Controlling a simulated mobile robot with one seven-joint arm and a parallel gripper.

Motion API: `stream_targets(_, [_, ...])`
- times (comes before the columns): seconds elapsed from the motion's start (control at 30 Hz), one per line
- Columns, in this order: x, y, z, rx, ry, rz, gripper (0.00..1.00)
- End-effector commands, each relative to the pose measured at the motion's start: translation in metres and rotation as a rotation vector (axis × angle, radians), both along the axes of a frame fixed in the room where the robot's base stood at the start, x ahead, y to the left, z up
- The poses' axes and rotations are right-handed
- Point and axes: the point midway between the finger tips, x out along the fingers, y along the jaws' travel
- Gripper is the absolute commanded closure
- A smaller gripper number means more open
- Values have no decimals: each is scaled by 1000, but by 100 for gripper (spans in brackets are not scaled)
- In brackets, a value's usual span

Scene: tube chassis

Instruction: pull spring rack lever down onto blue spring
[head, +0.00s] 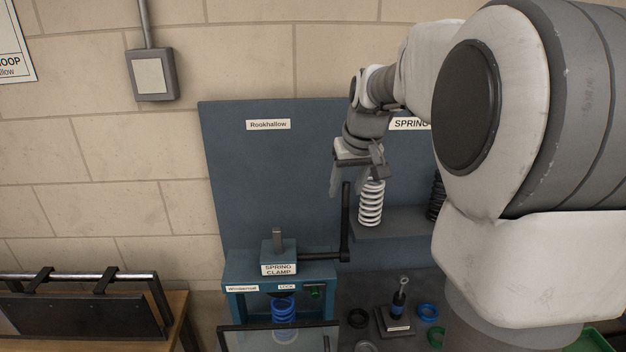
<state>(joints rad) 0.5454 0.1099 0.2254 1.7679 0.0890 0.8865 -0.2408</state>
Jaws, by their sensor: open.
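The spring rack lever (345,225) is a black bar standing upright to the right of the blue box labelled SPRING CLAMP (279,250), joined to it by a horizontal black rod. The blue spring (284,308) stands upright below the clamp, partly behind a clear panel. My gripper (348,182) is open and points down near the lever's top end. One finger shows to the left of the lever top. I cannot tell whether the fingers touch or straddle the lever, as the depth is unclear.
A white spring (371,203) stands on a shelf (390,224) right beside my gripper, with a black spring (437,197) farther right. A small damper on a block (397,318) and several rings lie on the lower bench. My arm hides the right side.

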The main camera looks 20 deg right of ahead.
Motion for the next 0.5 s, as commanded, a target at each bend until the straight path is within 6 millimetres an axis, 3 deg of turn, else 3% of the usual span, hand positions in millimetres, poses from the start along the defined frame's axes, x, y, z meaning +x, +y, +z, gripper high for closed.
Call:
stream_targets(0.37, [2, 0, -6, 0, 0, 0, 48])
stream_targets(0.5, [2, 0, -6, 0, 0, 0, 73])
